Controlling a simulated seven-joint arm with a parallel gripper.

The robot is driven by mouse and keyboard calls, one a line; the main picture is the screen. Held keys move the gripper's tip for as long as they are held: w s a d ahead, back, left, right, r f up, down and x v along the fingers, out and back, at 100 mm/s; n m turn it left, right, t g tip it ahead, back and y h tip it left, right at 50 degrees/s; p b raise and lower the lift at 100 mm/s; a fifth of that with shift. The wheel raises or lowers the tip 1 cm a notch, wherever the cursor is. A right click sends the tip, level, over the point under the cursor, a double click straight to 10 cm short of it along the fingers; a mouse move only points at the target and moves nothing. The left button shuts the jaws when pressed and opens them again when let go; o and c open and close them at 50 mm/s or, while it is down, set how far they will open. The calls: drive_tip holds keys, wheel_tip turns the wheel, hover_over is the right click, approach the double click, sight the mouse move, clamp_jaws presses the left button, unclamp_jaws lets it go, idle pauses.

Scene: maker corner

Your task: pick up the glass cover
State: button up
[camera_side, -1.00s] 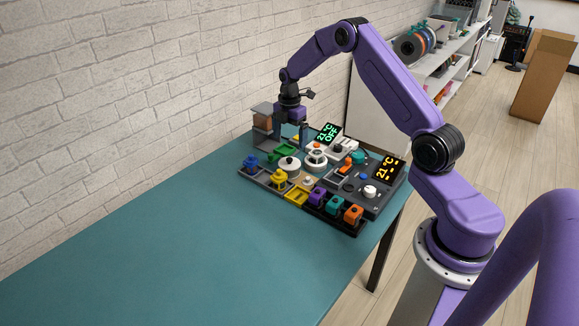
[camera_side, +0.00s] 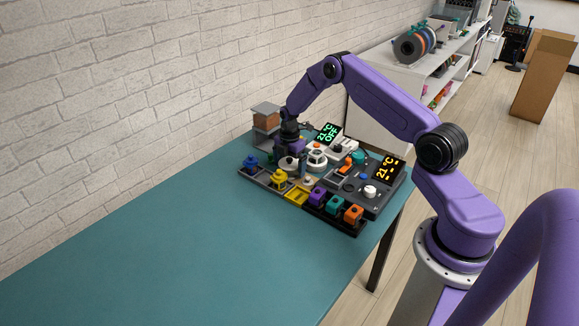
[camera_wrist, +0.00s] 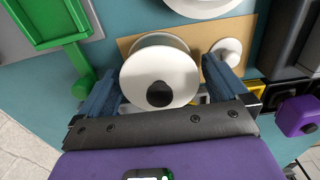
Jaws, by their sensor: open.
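A round white piece with a black knob on top (camera_wrist: 152,72) fits the glass cover best; its surface looks white, and I cannot tell whether it is glass. In the wrist view it sits between the two blue fingers of my gripper (camera_wrist: 160,82), which are apart with gaps on both sides. In the side view my gripper (camera_side: 290,157) is low over the board, and the white piece (camera_side: 288,166) shows just below it, partly hidden. A second pale rim shows behind the knobbed disc.
A green tray (camera_wrist: 45,20) is close to the left finger. A small white knob (camera_wrist: 228,46) is close to the right finger. A purple block (camera_wrist: 298,116) is further right. The board's other parts crowd around; the teal table (camera_side: 170,250) is clear in front.

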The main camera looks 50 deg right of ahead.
drive_tip(key=shift+f, duration=0.1)
drive_tip(key=c, duration=0.9)
